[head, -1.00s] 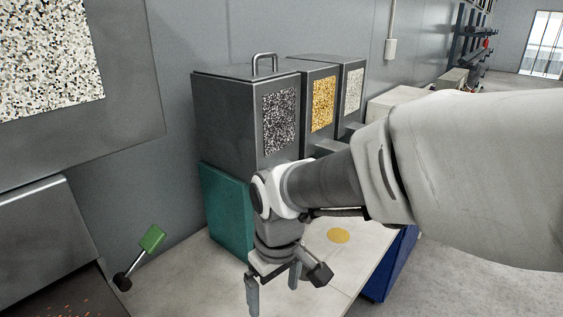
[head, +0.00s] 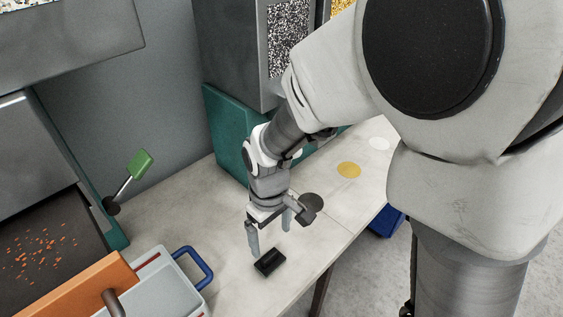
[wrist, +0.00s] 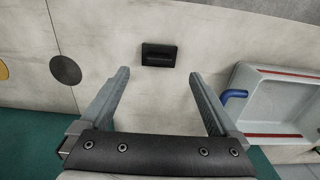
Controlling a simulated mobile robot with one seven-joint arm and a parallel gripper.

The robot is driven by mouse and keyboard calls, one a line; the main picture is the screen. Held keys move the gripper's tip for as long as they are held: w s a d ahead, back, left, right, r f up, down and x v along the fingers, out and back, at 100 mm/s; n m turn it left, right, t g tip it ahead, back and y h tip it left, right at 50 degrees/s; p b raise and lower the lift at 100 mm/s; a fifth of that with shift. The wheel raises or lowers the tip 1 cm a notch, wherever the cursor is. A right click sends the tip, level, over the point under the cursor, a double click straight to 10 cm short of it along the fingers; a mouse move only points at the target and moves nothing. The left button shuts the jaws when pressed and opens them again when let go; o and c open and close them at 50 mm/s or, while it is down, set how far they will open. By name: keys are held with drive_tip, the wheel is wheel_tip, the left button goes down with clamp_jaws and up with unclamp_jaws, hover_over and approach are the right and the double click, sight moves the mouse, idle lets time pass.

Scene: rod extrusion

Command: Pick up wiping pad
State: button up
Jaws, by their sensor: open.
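A small black block, which looks like the wiping pad (head: 269,263), lies on the pale worktop (head: 232,262) near its front edge. It also shows in the wrist view (wrist: 158,55), beyond and between my fingertips, with a darker recess across its top. My gripper (head: 270,238) points down over the worktop. In the wrist view its two fingers (wrist: 160,74) are wide apart with nothing between them. The pad seems to lie apart from both fingers.
A grey tray (head: 160,295) with a blue handle (head: 192,264) and an orange piece (head: 85,288) stand left of the pad. A green-tipped lever (head: 141,164) rises farther back. Dark and yellow discs (head: 348,170) mark the worktop. A teal panel (head: 228,135) stands behind my gripper.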

sight(270, 254)
wheel_tip(270, 254, down, 5)
drive_tip(key=shift+r, duration=0.1)
drive_tip(key=shift+w+a+f+b, duration=0.1)
drive_tip(key=shift+f+b, duration=0.15)
drive_tip(key=shift+f, duration=0.65)
drive_tip(key=shift+w+a+f+b, duration=0.1)
drive_tip(key=shift+w+f+b, duration=0.1)
drive_tip(key=shift+f, duration=0.65)
drive_tip(key=shift+w+a+f+b, duration=0.1)
drive_tip(key=shift+f+b, duration=0.15)
drive_tip(key=shift+f, duration=0.65)
drive_tip(key=c, duration=1.5)
drive_tip(key=shift+o, duration=0.2)
drive_tip(key=shift+r, duration=0.15)
wheel_tip(270, 254, up, 5)
drive_tip(key=shift+f+p, duration=0.2)
drive_tip(key=shift+p, duration=0.3)
drive_tip(key=s+d+r+p, duration=0.1)
drive_tip(key=s+d+r, duration=0.5)
drive_tip(key=d, duration=0.3)
drive_tip(key=shift+s+d, duration=0.3)
drive_tip(key=shift+s, duration=0.1)
drive_tip(key=shift+r, duration=0.1)
